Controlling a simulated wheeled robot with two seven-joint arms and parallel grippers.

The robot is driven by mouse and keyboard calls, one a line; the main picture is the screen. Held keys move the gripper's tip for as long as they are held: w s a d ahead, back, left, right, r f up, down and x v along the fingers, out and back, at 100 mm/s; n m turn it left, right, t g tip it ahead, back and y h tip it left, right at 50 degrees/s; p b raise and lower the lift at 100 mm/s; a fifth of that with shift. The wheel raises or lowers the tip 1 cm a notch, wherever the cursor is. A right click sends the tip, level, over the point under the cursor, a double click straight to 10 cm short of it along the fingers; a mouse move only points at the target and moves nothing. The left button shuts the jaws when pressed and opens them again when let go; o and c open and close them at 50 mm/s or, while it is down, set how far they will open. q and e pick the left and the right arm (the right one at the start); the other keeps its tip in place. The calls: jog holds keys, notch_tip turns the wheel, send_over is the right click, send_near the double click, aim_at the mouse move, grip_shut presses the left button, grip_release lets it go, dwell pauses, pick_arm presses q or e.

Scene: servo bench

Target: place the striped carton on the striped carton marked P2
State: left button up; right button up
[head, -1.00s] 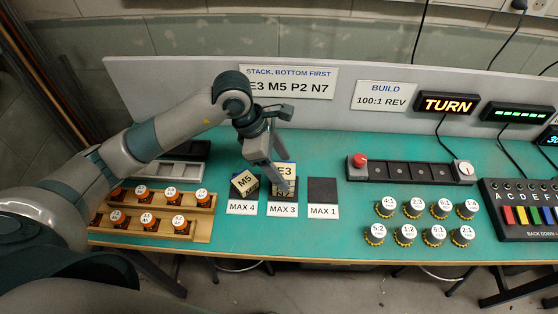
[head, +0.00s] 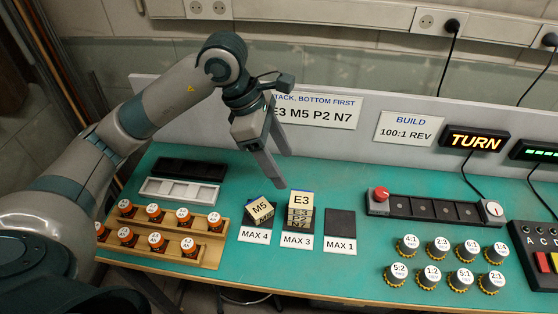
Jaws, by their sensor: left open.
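A carton with M5 on its top (head: 260,207) sits turned askew on the pad with the MAX 4 label (head: 255,236). On the MAX 3 pad stands a stack of cartons with E3 on its top (head: 300,200); the lower front markings (head: 297,222) are too small to read surely. I cannot make out P2 on any carton, nor tell the stripes clearly. My left gripper (head: 281,169) is open and empty, its fingers pointing down above and behind the two carton piles, apart from both. My right gripper is not in view.
The dark MAX 1 pad (head: 340,223) is bare. A wooden rack (head: 212,235) with orange-based knobs stands at the left. Light and dark trays (head: 180,192) lie behind it. A dark slotted bar (head: 436,208) and several gear-like knobs are at the right. A sign panel stands along the back.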

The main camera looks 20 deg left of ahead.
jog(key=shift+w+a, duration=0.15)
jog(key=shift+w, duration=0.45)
